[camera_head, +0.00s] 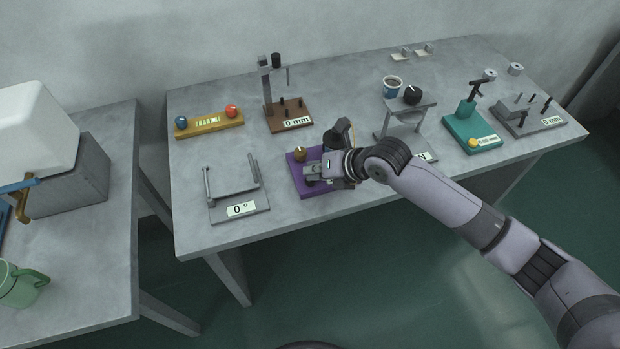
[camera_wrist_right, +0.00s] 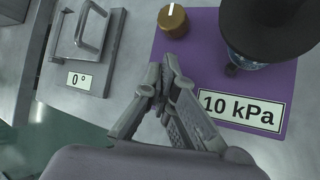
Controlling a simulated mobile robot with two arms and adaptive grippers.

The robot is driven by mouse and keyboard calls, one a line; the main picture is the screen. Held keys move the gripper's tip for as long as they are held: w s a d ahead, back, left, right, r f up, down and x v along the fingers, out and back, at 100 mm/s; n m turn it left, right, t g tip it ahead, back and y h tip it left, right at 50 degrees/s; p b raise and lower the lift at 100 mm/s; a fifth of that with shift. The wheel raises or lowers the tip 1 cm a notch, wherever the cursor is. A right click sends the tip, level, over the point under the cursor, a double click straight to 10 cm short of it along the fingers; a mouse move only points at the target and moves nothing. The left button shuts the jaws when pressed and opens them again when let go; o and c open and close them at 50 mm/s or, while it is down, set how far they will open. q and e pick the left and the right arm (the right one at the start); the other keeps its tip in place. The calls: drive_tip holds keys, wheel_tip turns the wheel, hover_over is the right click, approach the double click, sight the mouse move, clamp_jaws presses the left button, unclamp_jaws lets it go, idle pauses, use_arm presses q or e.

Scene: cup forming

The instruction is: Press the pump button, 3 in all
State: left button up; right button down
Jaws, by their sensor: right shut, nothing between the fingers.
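The purple base (camera_head: 296,181) carries a brass knob (camera_head: 299,153) and a black domed part (camera_head: 342,130). In the right wrist view the purple base (camera_wrist_right: 205,45) bears a label (camera_wrist_right: 240,109) reading 10 kPa. The brass knob (camera_wrist_right: 172,18) has a white mark, and the black domed part (camera_wrist_right: 272,25) sits above a bluish piece. My left gripper is out of view.
A grey angle fixture (camera_head: 238,205) reading 0° stands left of the purple base. A stand (camera_head: 410,105) with a cup (camera_head: 392,84) and a black knob is to the right. A brown stand (camera_head: 288,117) and yellow bar (camera_head: 208,124) are behind.

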idle(0.4)
drive_tip(key=shift+r+p, duration=0.75)
drive_tip(key=shift+r, duration=0.15)
wheel_tip(320, 180, up, 5)
drive_tip(key=p, duration=0.4)
drive_tip(key=shift+s, duration=0.1)
idle(0.5)
